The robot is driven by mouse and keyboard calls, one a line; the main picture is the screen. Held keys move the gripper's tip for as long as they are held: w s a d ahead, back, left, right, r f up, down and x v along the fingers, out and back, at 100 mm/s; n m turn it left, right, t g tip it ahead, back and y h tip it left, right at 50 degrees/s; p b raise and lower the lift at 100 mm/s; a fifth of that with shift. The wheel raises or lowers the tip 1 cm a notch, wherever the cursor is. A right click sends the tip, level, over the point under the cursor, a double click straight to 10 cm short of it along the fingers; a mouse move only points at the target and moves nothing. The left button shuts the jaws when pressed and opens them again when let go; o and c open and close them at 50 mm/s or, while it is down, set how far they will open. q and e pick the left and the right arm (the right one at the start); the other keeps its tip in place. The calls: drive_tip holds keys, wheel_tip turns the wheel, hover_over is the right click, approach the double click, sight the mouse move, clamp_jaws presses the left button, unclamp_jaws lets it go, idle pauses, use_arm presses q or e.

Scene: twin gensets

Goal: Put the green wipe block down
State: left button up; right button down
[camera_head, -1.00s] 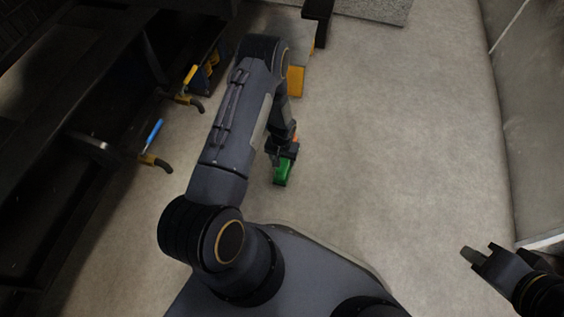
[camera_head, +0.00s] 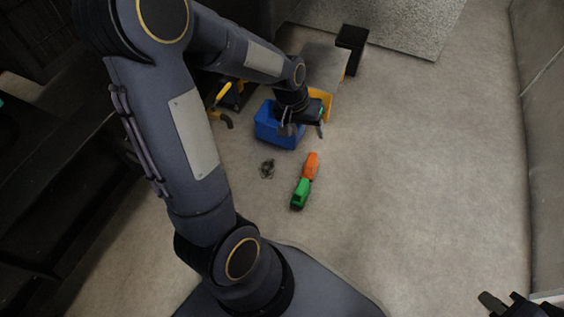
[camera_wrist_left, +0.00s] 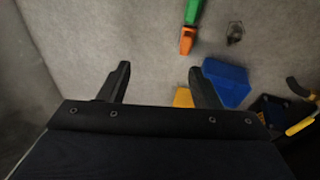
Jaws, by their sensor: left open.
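The green wipe block (camera_head: 300,194) lies on the floor in the middle of the head view, end to end with an orange piece (camera_head: 311,165). In the left wrist view the green block (camera_wrist_left: 194,10) is at the top edge, partly cut off, with the orange piece (camera_wrist_left: 187,40) below it. My left gripper (camera_head: 304,131) is open and empty, apart from the block and further from my base, in front of the blue bin. Its two spread fingers (camera_wrist_left: 160,82) show in the wrist view. My right gripper (camera_head: 500,299) is at the bottom right corner, its jaws unclear.
A blue bin (camera_head: 268,128) stands beyond the block, with a yellow object (camera_head: 322,98) behind it. A small dark metal item (camera_head: 267,168) lies on the floor left of the block. Dark machinery (camera_head: 60,190) lines the left. The floor to the right is clear.

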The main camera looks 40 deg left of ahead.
use_arm(q)
drive_tip(key=s+d+r+m+t+h, duration=0.1)
drive_tip(key=s+d+r, duration=0.2)
drive_tip(key=s, duration=0.6)
drive_tip(key=s+d+r+m+t, duration=0.1)
drive_tip(key=s+d+r+t, duration=0.1)
drive_tip(key=s+r, duration=0.6)
drive_tip(key=shift+s+d+r+h, duration=0.25)
drive_tip(key=shift+s+d+h, duration=0.15)
drive_tip(key=shift+s+d, duration=0.15)
